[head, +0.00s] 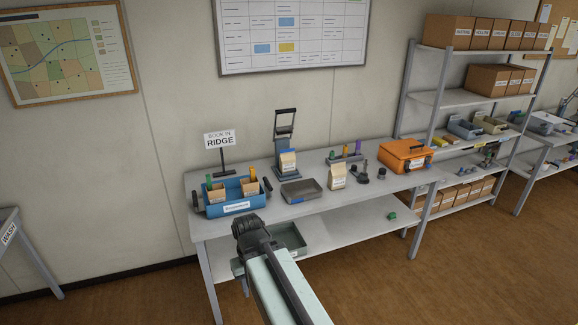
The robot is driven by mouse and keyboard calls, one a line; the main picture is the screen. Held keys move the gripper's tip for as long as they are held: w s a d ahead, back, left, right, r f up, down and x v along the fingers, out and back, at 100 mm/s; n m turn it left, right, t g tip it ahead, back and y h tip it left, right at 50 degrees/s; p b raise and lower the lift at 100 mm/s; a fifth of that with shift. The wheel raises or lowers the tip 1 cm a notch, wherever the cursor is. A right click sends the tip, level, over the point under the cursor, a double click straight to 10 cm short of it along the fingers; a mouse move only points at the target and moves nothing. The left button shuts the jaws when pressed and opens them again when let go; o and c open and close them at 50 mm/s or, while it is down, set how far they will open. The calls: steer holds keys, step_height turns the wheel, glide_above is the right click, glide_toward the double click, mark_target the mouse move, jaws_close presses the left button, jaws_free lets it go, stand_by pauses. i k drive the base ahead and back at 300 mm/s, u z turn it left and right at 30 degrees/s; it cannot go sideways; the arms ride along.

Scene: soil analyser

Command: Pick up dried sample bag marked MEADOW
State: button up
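Several paper bags with small labels are on the workbench (232,225). One pale bag (338,178) stands upright on the bench top, right of a grey tray. Another pale bag (288,162) with a blue mark sits on a dark stand with a raised handle (284,124). Two brown bags or boxes (217,192) (248,188) are in a blue crate (236,207) at the left. The bag labels are too small to read, so I cannot tell which is MEADOW. My gripper (249,228) is in front of the bench, apart from the bags; its fingers are unclear.
An empty grey tray (301,191), dark small items and an orange case (405,156) are on the bench. Shelving (428,98) with labelled brown boxes stands right. Open floor lies in front.

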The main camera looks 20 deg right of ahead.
mark_target(287, 158)
steer(key=z, duration=0.1)
steer(key=i, duration=1)
steer(key=u, duration=0.1)
